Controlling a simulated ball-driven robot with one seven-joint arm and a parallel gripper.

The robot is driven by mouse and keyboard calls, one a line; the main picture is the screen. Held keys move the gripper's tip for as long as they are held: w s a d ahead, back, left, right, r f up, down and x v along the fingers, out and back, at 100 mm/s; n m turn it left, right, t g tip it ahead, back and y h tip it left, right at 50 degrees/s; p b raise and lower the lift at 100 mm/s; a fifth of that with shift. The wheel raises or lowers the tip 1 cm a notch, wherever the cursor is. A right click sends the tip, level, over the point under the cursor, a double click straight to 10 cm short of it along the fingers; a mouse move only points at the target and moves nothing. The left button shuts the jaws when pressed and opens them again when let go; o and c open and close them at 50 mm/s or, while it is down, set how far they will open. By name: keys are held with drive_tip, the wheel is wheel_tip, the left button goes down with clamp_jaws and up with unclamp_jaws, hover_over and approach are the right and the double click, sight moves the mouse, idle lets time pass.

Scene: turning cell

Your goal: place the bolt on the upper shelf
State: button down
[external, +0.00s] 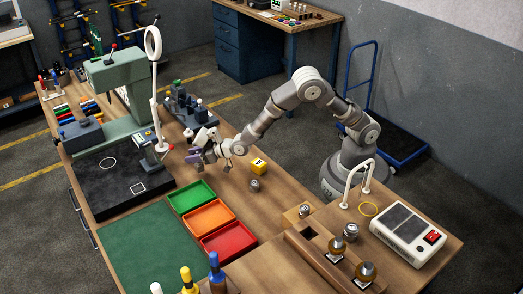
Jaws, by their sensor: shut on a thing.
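My gripper (198,157) is over the left part of the wooden bench (290,192), just above the green tray and beside the black plate. A small dark metal part (255,185) stands on the bench, right of the trays. I cannot pick out the upper shelf for certain.
Green (191,196), orange (209,216) and red (228,240) trays stand in a row. A white lamp (154,85) rises close to my gripper. A white device (408,232) stands at the right.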

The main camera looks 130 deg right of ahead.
drive_tip(key=shift+f+b, duration=0.7)
drive_tip(key=shift+f, duration=0.9)
drive_tip(key=shift+f, duration=0.2)
drive_tip(key=c, duration=0.6)
unclamp_jaws()
